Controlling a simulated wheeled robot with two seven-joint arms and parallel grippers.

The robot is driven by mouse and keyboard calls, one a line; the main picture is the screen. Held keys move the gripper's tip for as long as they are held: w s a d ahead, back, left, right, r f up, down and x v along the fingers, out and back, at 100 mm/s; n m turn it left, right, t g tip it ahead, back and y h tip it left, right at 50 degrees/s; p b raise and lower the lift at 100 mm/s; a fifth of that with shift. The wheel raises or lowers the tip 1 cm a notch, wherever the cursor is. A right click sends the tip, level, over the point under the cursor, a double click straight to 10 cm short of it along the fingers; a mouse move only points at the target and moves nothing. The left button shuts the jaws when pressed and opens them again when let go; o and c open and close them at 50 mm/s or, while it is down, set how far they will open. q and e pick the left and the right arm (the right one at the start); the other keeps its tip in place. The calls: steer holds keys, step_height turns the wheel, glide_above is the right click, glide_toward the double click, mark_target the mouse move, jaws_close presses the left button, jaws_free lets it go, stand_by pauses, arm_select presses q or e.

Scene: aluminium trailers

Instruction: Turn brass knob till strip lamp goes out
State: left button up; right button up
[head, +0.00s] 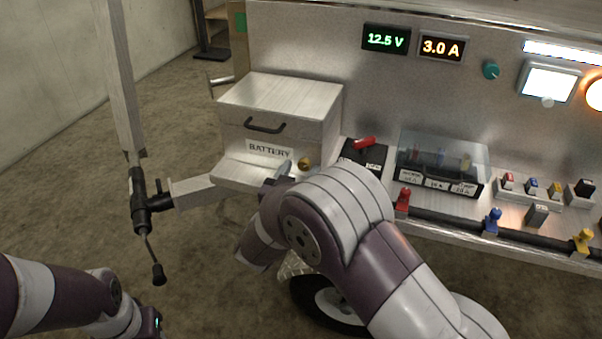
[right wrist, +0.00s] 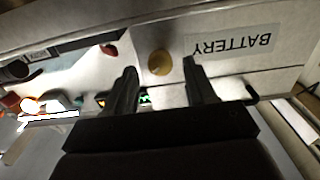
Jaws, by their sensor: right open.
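In the right wrist view the knob (right wrist: 159,63) appears between the tips of my open right gripper (right wrist: 161,72), with space on both sides. I cannot tell how far the tips are from it in depth. In the head view a fingertip of the right gripper (head: 284,170) shows just left of the knob; my arm hides the rest. The strip lamp (head: 562,52) at the upper right glows white. My left arm shows at the lower left, its gripper out of view.
A red-handled switch (head: 364,143) and a clear-covered fuse block (head: 440,160) lie to the right. Displays read 12.5 V (head: 386,39) and 3.0 A (head: 441,47). A jack post (head: 138,195) stands left.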

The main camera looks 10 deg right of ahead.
steer(key=shift+x, duration=1)
steer(key=c, duration=1)
steer(key=m+b, duration=0.1)
steer(key=m, duration=0.3)
steer(key=shift+f, duration=0.15)
steer(key=shift+m, duration=0.5)
steer(key=o, duration=1)
steer(key=shift+s, duration=0.15)
